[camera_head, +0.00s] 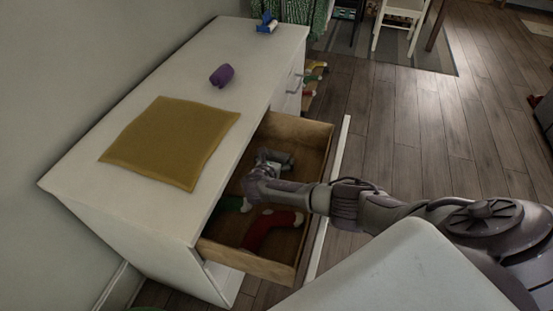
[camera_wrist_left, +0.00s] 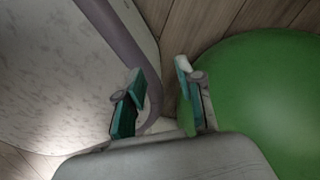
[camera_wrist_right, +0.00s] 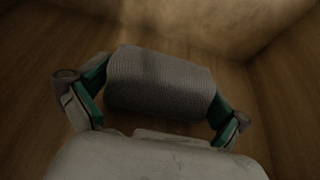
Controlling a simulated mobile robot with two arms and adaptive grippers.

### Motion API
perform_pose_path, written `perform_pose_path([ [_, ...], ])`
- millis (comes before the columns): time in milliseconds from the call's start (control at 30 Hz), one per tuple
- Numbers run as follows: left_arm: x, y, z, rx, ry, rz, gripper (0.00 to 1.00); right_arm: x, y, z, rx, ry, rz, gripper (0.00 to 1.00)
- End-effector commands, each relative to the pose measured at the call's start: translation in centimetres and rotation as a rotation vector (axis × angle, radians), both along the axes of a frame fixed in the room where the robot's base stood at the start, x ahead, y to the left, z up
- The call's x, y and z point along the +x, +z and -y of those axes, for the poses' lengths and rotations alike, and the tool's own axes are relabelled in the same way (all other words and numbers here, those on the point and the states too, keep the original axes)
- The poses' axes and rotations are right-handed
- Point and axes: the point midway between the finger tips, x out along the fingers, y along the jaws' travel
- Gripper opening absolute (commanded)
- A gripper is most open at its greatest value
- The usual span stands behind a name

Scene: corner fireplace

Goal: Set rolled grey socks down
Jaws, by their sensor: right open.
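The rolled grey socks (camera_wrist_right: 160,84) lie on the wooden drawer floor in the right wrist view, between the two fingers of my right gripper (camera_wrist_right: 152,90). The fingers are apart, one at each end of the roll; I cannot tell whether they touch it. In the head view my right gripper (camera_head: 274,160) reaches down inside the open drawer (camera_head: 248,264), and the socks are mostly hidden there. My left gripper (camera_wrist_left: 159,76) shows only in the left wrist view, with its fingers apart and nothing between them.
Red socks (camera_head: 270,226) and green socks (camera_head: 232,204) lie in the drawer's near part. On the white dresser (camera_head: 190,70) top are a mustard cloth (camera_head: 170,140), a purple roll (camera_head: 221,75) and a blue item (camera_head: 267,22). A green round surface (camera_wrist_left: 260,100) is beside my left gripper.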

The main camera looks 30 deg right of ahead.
Motion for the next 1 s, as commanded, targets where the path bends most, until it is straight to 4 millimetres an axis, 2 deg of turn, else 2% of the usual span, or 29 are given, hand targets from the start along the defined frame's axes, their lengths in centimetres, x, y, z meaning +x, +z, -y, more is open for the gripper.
perform_pose_path([
  [233,0.0,0.7,-0.1,0.001,0.001,-0.001,0.37,-0.4,0.7,-0.4,0.001,0.002,-0.001,1.0],
  [500,-0.1,2.7,-0.1,0.001,0.001,-0.001,0.37,-3.6,3.0,-4.2,0.003,0.003,-0.002,1.0],
  [700,-0.1,3.4,-0.1,0.001,0.001,-0.002,0.37,-5.8,4.5,-6.8,0.002,0.002,0.001,1.0],
  [1000,-0.1,3.6,-0.1,0.001,0.001,-0.002,0.37,-7.1,5.4,-8.3,0.0,0.001,0.001,1.0],
])
